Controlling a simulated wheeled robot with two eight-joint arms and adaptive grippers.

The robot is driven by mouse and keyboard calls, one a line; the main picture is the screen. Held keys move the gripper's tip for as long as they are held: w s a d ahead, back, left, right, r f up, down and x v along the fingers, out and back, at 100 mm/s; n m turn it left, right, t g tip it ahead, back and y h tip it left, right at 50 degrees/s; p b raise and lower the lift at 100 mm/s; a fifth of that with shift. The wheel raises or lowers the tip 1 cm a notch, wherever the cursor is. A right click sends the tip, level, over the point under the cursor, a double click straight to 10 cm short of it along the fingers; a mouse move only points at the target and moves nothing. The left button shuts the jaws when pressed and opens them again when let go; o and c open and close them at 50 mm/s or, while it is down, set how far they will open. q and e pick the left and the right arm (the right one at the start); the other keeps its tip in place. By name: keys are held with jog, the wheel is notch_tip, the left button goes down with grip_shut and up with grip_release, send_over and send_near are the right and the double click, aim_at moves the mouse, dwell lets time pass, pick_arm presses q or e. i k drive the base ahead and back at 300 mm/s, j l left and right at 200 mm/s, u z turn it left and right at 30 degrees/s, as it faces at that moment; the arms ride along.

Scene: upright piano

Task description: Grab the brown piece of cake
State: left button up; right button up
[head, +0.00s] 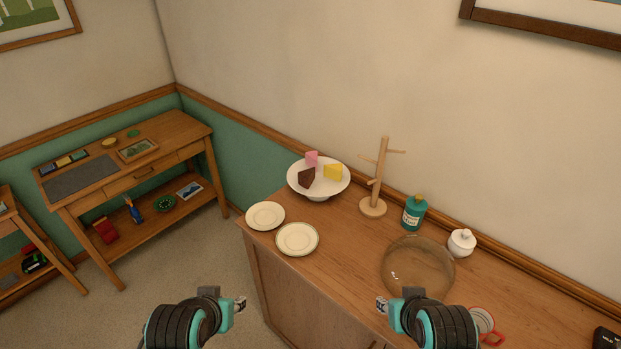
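The brown piece of cake (306,178) sits on a white cake stand (318,190) at the far left end of the wooden cabinet top. A pink piece (312,158) is behind it and a yellow piece (333,172) is to its right on the same stand. My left gripper (240,304) is at the bottom of the view, left of the cabinet's front edge and far from the cake. My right gripper (381,305) is low in front, near the cabinet's front edge. Neither is near the cake. The fingers are small and their opening is unclear.
Two white plates (265,216) (297,239) lie in front of the stand. A wooden mug tree (374,206), a teal bottle (414,212), a white lidded pot (461,242) and a glass bowl (418,266) stand to the right. A red-handled mug (484,322) is near my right arm.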

aim_at(307, 177)
jog(key=j+z, duration=0.3)
jog(key=j, duration=0.2)
jog(key=j+z, duration=0.3)
jog(key=j, duration=0.2)
jog(key=j+z, duration=0.3)
jog(key=j, duration=0.2)
jog(key=j+z, duration=0.35)
jog(key=k+j+z, duration=0.3)
jog(key=j, duration=0.2)
jog(key=i+j+z, duration=0.15)
jog(key=j+z, duration=0.3)
jog(key=j, duration=0.2)
jog(key=j+z, duration=0.4)
jog(key=j, duration=0.2)
jog(key=j+z, duration=0.45)
jog(key=j, duration=0.25)
jog(key=k+j+z, duration=0.15)
jog(key=j+z, duration=0.25)
jog(key=j, duration=0.25)
